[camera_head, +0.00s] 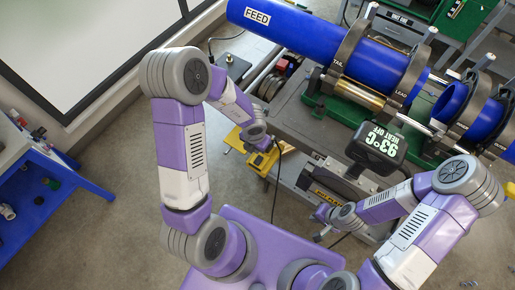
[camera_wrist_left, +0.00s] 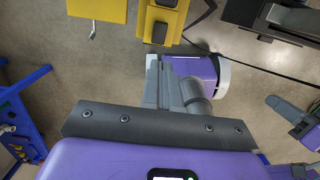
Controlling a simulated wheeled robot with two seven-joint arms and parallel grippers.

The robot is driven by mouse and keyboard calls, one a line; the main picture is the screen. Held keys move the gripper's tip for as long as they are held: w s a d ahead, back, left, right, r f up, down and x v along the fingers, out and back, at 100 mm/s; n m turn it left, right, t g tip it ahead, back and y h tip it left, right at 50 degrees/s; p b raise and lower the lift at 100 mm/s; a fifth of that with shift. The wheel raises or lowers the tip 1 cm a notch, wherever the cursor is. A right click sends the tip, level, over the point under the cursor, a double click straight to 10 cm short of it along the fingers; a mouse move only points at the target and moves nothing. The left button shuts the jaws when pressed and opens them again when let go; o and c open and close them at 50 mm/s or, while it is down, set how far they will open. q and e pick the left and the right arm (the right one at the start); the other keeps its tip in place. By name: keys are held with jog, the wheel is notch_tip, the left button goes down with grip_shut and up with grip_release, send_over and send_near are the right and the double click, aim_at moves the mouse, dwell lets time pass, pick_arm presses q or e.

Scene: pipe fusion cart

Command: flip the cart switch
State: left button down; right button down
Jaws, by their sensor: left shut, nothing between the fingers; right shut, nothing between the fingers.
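A yellow box (camera_wrist_left: 162,20) with dark raised parts is at the top of the left wrist view. It also shows at the cart's near left side in the head view (camera_head: 262,162), with a black cable beside it. I cannot tell for sure whether it carries the cart switch. My left gripper (camera_head: 266,144) is shut and empty, close to the yellow box in the picture; its tips (camera_wrist_left: 155,62) point towards that box, with a visible gap. My right gripper (camera_head: 322,217) is shut and empty, low by the cart's front.
The cart (camera_head: 315,130) carries a blue pipe (camera_head: 300,30) in clamps. A black display (camera_head: 378,146) reads 93°C, HEAT OFF. A blue bench (camera_head: 45,190) stands at the left. Open floor (camera_head: 115,165) lies between bench and arm. A yellow plate (camera_wrist_left: 97,9) is beside the yellow box.

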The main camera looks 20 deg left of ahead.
pick_arm(q)
jog(key=shift+s+r+p, duration=0.2)
jog(key=shift+r+p, duration=0.1)
jog(key=shift+r, duration=0.8)
